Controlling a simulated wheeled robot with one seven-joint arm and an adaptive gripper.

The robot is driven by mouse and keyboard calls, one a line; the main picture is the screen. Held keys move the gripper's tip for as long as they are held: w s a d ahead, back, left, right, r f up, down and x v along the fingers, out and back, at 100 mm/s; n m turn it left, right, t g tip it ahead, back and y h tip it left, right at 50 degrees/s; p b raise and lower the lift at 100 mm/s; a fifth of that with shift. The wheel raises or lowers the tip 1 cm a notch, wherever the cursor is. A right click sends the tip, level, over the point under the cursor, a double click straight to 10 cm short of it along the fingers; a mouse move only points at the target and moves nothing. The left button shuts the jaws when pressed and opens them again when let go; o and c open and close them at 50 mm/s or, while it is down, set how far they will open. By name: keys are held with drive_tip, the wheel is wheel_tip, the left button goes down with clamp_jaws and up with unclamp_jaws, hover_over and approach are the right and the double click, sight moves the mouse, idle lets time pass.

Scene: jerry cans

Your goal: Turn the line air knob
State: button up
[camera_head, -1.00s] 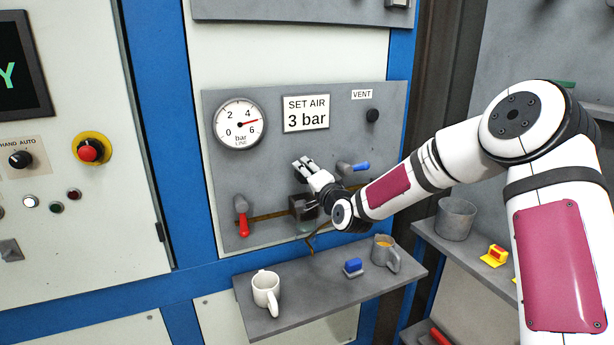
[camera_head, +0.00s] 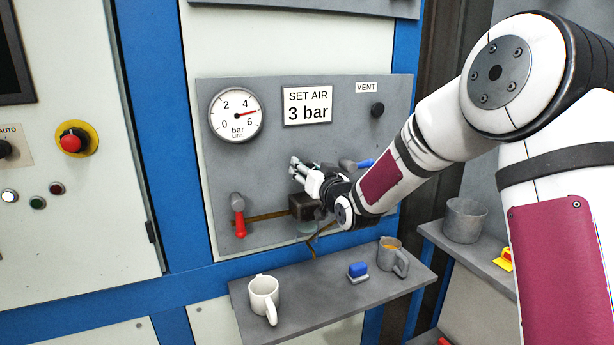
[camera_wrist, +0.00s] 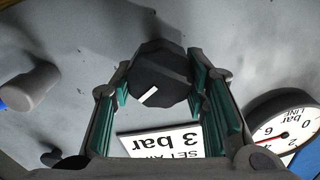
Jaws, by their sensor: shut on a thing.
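The line air knob (camera_wrist: 158,76) is a black faceted knob with a white mark, seen in the wrist view between my fingers. My gripper (camera_wrist: 164,88) is shut on it, with a green-padded finger on each side. In the head view my gripper (camera_head: 299,171) is against the grey panel and hides the knob. The round line gauge (camera_head: 236,115) has a red needle between 4 and 6 bar. The sign (camera_head: 307,106) beside it reads SET AIR 3 bar.
A red-handled valve (camera_head: 238,216) is left of my gripper, and a blue-handled lever (camera_head: 365,164) is just right. A black vent knob (camera_head: 377,110) is upper right. The shelf below holds a white mug (camera_head: 264,297), a blue-topped block (camera_head: 358,271) and a grey mug (camera_head: 391,256).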

drive_tip(key=n+b, duration=0.3)
drive_tip(key=shift+a+f, duration=0.15)
drive_tip(key=shift+f, duration=0.05)
drive_tip(key=shift+n+b, duration=1.2)
drive_tip(key=shift+n, duration=0.1)
drive_tip(key=shift+r, duration=0.1)
drive_tip(key=o, duration=1.2)
drive_tip(key=shift+c, duration=0.2)
drive_tip(key=shift+s, duration=0.1)
drive_tip(key=v, duration=1.2)
